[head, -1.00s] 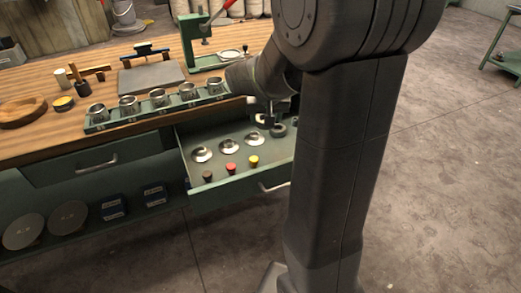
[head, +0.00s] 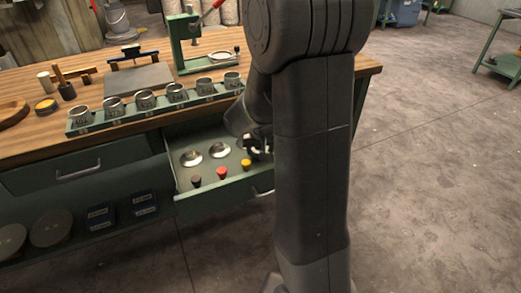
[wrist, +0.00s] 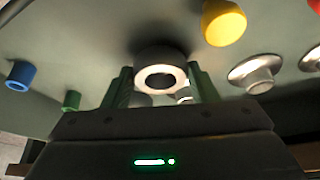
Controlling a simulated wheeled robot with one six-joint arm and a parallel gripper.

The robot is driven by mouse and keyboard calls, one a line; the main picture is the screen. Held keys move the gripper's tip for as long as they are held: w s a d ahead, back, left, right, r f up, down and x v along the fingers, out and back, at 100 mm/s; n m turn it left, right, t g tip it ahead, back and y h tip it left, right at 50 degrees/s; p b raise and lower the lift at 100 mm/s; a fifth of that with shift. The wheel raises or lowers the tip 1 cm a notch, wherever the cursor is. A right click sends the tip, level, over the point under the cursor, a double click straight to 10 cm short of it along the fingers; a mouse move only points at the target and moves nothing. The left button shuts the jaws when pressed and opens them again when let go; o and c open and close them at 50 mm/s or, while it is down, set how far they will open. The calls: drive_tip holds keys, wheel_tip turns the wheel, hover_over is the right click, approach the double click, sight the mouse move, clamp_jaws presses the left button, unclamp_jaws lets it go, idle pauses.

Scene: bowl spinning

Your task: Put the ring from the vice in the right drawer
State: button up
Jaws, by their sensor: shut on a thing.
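The right drawer (head: 212,194) is pulled open under the workbench. My gripper (wrist: 160,88) is down at its right part. In the wrist view its green fingers stand on either side of a dark ring (wrist: 160,58) with a bright inner face, and they are shut on it. In the head view my arm hides most of the gripper (head: 258,147), and I cannot pick out the ring there. I cannot tell whether the ring touches the drawer floor. A green tool with a red lever (head: 188,45) stands at the back of the bench; I cannot tell whether it is the vice.
Shiny metal discs (head: 191,158) and black, red and yellow (head: 246,164) caps sit in the drawer. Blue (wrist: 20,75) and green (wrist: 71,101) caps show in the wrist view. A rack of several metal cups (head: 145,100) stands along the bench edge above.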

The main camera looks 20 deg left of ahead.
drive_tip(key=shift+f, duration=0.1)
drive_tip(key=shift+f, duration=0.2)
drive_tip(key=o, duration=1.2)
drive_tip(key=shift+r, duration=0.1)
drive_tip(key=shift+s+r, duration=0.1)
drive_tip(key=shift+r, duration=0.3)
drive_tip(key=p+v, duration=0.2)
drive_tip(key=v, duration=0.9)
drive_tip(key=shift+r, duration=0.15)
drive_tip(key=shift+s+d, duration=0.1)
drive_tip(key=shift+d, duration=0.05)
